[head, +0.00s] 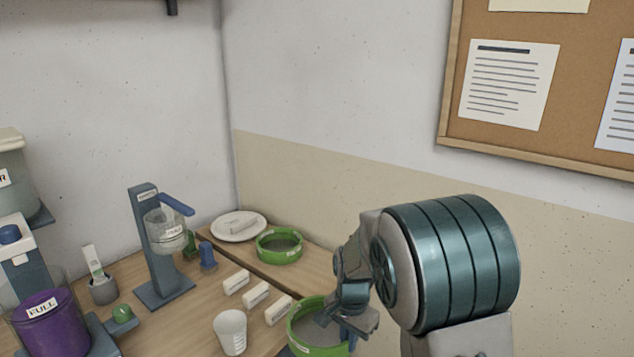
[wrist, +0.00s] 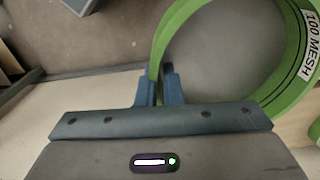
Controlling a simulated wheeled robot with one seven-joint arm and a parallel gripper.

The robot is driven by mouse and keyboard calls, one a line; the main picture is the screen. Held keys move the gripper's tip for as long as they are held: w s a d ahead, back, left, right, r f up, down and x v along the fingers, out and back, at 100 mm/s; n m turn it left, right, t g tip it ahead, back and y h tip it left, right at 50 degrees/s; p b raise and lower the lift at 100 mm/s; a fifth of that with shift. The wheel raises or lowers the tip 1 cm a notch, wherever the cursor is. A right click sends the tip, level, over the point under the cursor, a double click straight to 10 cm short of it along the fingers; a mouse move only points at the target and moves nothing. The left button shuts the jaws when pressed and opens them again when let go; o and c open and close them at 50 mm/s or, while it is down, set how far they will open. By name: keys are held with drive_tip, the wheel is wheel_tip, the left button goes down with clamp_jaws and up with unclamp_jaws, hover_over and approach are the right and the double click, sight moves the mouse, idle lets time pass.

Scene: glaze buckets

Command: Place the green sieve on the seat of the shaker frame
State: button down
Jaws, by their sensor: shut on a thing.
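A green sieve (head: 296,335) with a grey mesh is at the bottom of the head view. My gripper (head: 338,318) is shut on its rim at the right side. In the wrist view the green ring (wrist: 166,32) passes between my two fingers (wrist: 158,88), and its label reads 100 MESH. A second green sieve (head: 280,257) lies on the ledge farther back, apart from my gripper. I cannot pick out the shaker frame or its seat for certain; a dark edge shows just left of the held sieve. I cannot tell whether the held sieve touches anything below.
A white cup (head: 231,332) and several white labelled blocks (head: 256,294) stand left of the held sieve. A blue-grey stand (head: 153,255) holds a clear jar behind them. A white plate (head: 220,234) is on the ledge. A purple bucket (head: 50,322) marked FULL is at far left.

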drive_tip(key=d+f+n+p, duration=0.2)
drive_tip(key=d+f+n, duration=0.6)
drive_tip(key=f, duration=0.1)
